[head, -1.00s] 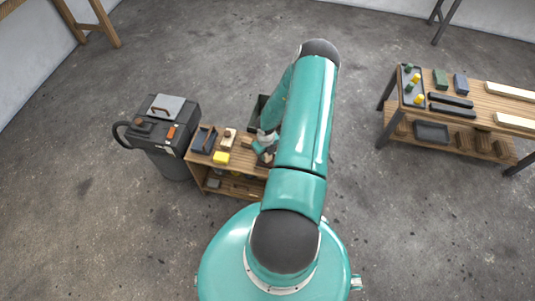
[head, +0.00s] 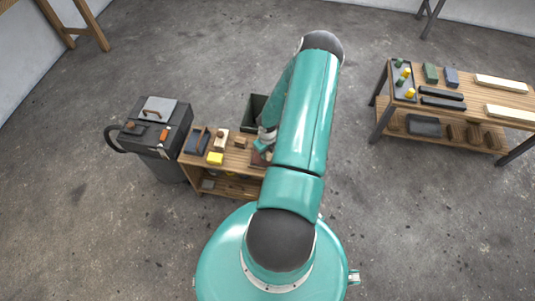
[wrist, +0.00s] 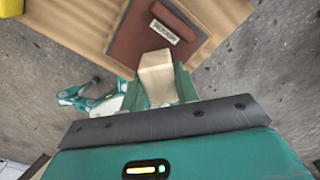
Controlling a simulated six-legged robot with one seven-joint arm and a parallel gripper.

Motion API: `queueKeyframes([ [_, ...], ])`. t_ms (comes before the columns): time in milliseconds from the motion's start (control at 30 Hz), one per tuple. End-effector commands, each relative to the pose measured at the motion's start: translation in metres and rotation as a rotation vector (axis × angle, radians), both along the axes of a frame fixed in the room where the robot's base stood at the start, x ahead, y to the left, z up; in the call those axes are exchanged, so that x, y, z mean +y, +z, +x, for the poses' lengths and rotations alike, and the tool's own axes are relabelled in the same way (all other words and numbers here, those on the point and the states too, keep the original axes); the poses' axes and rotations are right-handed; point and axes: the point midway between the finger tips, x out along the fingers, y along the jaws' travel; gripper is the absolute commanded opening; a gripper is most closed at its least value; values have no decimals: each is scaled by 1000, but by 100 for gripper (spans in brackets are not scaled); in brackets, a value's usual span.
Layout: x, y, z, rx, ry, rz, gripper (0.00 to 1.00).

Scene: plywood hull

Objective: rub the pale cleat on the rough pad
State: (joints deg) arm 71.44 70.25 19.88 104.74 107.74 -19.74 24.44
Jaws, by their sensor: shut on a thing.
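My gripper (wrist: 160,88) is shut on the pale cleat (wrist: 156,75), a light wooden block that sticks out past the fingers. My arm hides the cleat there.
The bench (head: 235,165) also holds a yellow block (head: 215,158), a pale wooden block (head: 220,141) and a dark tray (head: 196,141). A grey bin machine (head: 160,135) stands left. A dark green bin (head: 254,109) is behind. Another table (head: 470,95) stands right across open floor.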

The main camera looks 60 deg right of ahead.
Motion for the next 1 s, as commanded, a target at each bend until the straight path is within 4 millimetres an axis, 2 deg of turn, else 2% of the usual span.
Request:
queueKeyframes([
  [533, 0, 49, 0, -1, -2, 0, 9],
  [1000, 0, 51, 0, 0, -1, 0, 9],
])
